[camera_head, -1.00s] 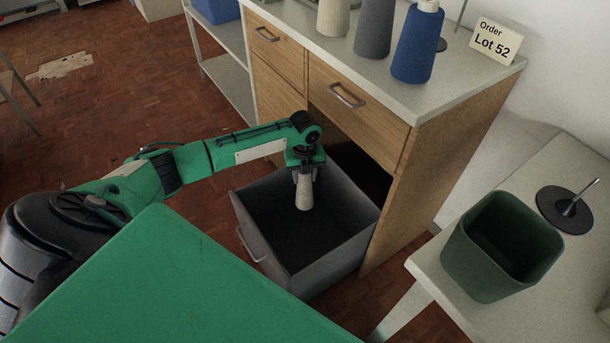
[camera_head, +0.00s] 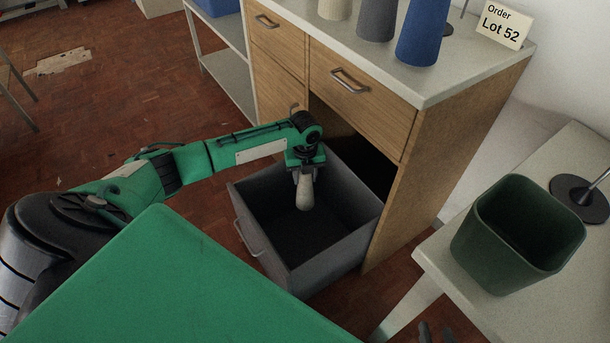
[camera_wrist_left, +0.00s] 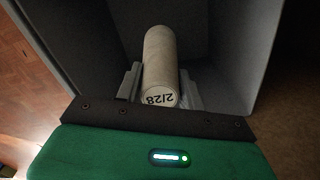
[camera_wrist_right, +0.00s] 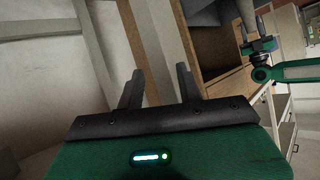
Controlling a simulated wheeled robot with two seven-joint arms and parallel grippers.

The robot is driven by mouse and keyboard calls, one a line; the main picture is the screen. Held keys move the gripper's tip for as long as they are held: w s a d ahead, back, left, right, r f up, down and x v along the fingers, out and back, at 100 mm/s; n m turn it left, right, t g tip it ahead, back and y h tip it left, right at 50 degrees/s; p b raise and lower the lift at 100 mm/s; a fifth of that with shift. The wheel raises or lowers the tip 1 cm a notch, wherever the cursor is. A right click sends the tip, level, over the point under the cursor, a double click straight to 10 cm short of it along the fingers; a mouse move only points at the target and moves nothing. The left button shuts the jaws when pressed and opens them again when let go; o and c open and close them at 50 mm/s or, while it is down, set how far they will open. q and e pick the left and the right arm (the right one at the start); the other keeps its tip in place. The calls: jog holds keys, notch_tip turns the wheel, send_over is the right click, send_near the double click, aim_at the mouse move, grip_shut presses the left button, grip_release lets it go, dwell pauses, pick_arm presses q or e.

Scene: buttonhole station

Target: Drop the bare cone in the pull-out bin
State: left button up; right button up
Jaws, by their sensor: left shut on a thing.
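The bare cone (camera_head: 305,190) is a pale beige tapered tube. My left gripper (camera_head: 304,174) is shut on it and holds it over the open pull-out bin (camera_head: 330,252), a grey box drawn out from the cabinet. In the left wrist view the cone (camera_wrist_left: 160,60) sits between the two fingers (camera_wrist_left: 160,88), its near end marked "2/28", with the bin's walls (camera_wrist_left: 240,50) around it. The bin's dark floor shows below. My right gripper (camera_wrist_right: 157,88) is open and empty in the right wrist view; its fingertips (camera_head: 437,333) just show at the head view's bottom edge.
The wooden cabinet (camera_head: 460,150) carries a beige, a grey and a blue yarn cone (camera_head: 423,30) and a "Lot 52" card (camera_head: 503,24). A dark green waste bin (camera_head: 515,240) and a spindle on a round base (camera_head: 580,195) stand on the right table (camera_head: 455,285).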

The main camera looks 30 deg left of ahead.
pick_arm(q)
jog(key=o, duration=1.2)
jog(key=shift+o, duration=0.2)
jog(key=shift+r, duration=0.45)
notch_tip(320, 180, up, 13)
jog(key=p, duration=0.3)
pick_arm(e)
jog(key=s+d+g+h, duration=0.2)
jog(key=d+g, duration=0.1)
jog(key=d, duration=0.2)
jog(key=shift+s+d+g+h, duration=0.25)
jog(key=shift+d+g+h, duration=0.05)
jog(key=shift+d+g, duration=0.1)
pick_arm(q)
jog(key=shift+f, duration=0.1)
pick_arm(e)
jog(key=shift+r, duration=0.1)
